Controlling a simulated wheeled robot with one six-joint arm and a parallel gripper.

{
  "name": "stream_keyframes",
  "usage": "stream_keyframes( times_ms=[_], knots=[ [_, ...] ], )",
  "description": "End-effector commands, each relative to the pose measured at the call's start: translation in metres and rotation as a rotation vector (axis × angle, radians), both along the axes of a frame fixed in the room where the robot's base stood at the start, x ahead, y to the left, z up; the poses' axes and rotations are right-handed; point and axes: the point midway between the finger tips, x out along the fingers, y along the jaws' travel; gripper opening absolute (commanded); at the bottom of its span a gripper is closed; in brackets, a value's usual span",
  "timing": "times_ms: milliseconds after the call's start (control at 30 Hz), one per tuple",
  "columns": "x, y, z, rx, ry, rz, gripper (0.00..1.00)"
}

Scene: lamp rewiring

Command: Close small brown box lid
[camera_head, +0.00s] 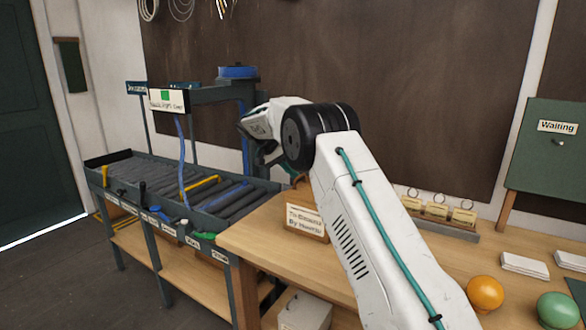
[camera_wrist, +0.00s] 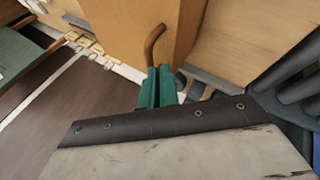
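The small brown box (camera_head: 306,223) stands on the wooden bench, with a paper label on its front. Part of its top shows left of my arm, and the rest is hidden, so I cannot tell how far its lid is open. In the head view my gripper (camera_head: 268,150) is behind my wrist, above and left of the box, with its fingertips mostly hidden. In the wrist view the two teal fingers of my gripper (camera_wrist: 157,87) are close together. A curved brown strip (camera_wrist: 153,42) is just beyond the fingertips; I cannot tell if they touch it.
Yellow-tagged items (camera_head: 436,211), an orange ball (camera_head: 485,292) and a green ball (camera_head: 557,309) are on the bench at right. A green "Waiting" board (camera_head: 547,160) stands behind them.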

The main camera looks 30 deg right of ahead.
Motion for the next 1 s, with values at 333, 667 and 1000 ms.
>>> stream_keyframes(
  times_ms=[333,667,1000],
  knots=[
    [0.000,0.001,-0.005,0.003,0.006,0.001,0.00],
    [0.000,0.001,0.000,0.004,0.007,0.000,0.00],
    [0.000,0.001,0.015,0.002,0.004,0.001,0.00]
  ],
)
